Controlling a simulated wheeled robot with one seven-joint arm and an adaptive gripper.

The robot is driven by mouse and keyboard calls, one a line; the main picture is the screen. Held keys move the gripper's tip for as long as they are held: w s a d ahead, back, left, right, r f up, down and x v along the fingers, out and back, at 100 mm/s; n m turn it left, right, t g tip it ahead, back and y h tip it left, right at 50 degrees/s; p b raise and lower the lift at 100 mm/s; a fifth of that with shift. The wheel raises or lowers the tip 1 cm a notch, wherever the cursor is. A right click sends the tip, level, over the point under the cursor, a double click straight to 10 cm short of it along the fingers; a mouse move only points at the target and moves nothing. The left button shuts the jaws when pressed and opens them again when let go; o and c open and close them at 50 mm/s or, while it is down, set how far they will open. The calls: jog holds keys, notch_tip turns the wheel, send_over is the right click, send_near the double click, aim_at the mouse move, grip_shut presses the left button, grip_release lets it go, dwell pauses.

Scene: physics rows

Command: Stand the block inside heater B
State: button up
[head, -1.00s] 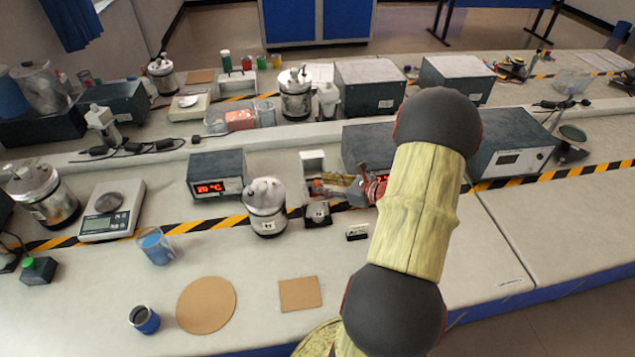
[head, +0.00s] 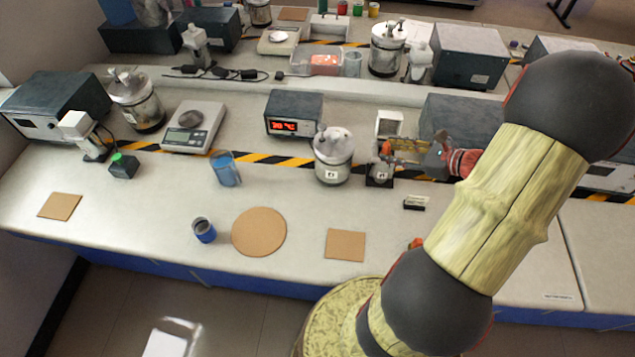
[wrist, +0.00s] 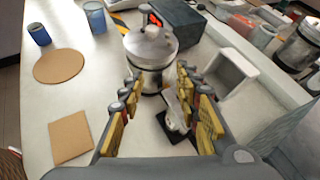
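My gripper (head: 400,150) reaches in from the right over the bench. In the wrist view my gripper (wrist: 165,95) has its two yellow fingers well apart, with nothing clearly held between them. Below and between the fingers is a small pale metal piece on a dark square base (wrist: 175,122); it also shows below the fingers in the head view (head: 380,175). A small black-and-white block (head: 415,202) lies on the bench, to the right of that base. I cannot make out a readable "B" marking, so which thing is heater B is unclear.
A lidded metal canister (head: 333,158) stands left of my gripper, close to the fingers. A white open box (head: 388,123) and a display unit (head: 293,113) stand behind. A cork square (head: 345,245), round cork mat (head: 258,232) and blue cup (head: 203,230) lie in front.

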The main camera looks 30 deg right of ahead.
jog(key=a+r+n+g+y, duration=0.1)
jog(key=a+r+n+g, duration=0.3)
jog(key=a+n, duration=0.5)
jog(key=a+r+n+g+y, duration=0.1)
jog(key=a+r+n+g, duration=0.4)
jog(key=a, duration=0.9)
jog(key=s+a+r+n+t+h, duration=0.2)
jog(key=s+a+r+n+h, duration=0.3)
jog(key=n, duration=1.1)
jog(key=shift+s+a+r+n+t+h, duration=0.3)
jog(key=shift+s+a+r+t, duration=0.1)
jog(key=shift+s+a+r, duration=1.45)
jog(key=shift+w+a+f, duration=0.2)
jog(key=shift+f, duration=0.05)
